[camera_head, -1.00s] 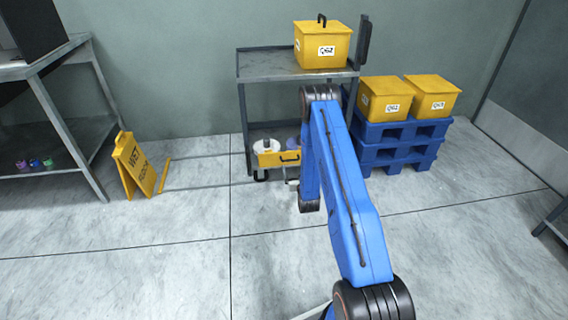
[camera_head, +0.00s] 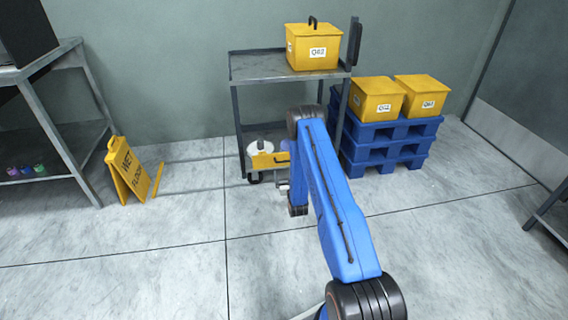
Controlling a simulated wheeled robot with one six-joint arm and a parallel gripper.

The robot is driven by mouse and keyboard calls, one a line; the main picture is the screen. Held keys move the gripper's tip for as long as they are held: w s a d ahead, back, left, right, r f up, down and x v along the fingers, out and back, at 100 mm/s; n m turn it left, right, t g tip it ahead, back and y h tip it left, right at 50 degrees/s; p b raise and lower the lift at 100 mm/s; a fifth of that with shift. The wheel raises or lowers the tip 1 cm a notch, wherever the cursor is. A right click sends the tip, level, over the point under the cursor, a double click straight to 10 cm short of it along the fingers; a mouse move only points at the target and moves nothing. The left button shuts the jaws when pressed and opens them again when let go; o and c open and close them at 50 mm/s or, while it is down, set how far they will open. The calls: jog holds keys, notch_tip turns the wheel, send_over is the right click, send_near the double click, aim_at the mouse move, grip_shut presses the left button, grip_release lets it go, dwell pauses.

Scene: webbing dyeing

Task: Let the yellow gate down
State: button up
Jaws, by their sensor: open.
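The yellow gate (camera_head: 263,161) is a small yellow panel with a black handle at the front of the cart's lower shelf. It appears upright, and my blue arm hides its right end. A white round item (camera_head: 260,146) shows behind it. My gripper (camera_head: 284,188) is a small grey shape just below and to the right of the gate, beside my arm's wrist. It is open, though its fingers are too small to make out. I cannot tell whether it touches the gate.
The grey cart (camera_head: 240,75) carries a yellow bin (camera_head: 312,55) on top. Blue pallets (camera_head: 390,155) with two yellow bins (camera_head: 420,100) stand to the right. A yellow wet-floor sign (camera_head: 128,170) and a grey bench (camera_head: 50,68) are to the left. The floor in front is clear.

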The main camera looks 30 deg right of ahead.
jog(key=x, duration=0.9)
jog(key=shift+w+d, duration=0.1)
jog(key=shift+w, duration=0.15)
jog(key=shift+c, duration=0.3)
jog(key=c, duration=1.2)
jog(key=shift+o, duration=0.2)
jog(key=shift+f, duration=0.1)
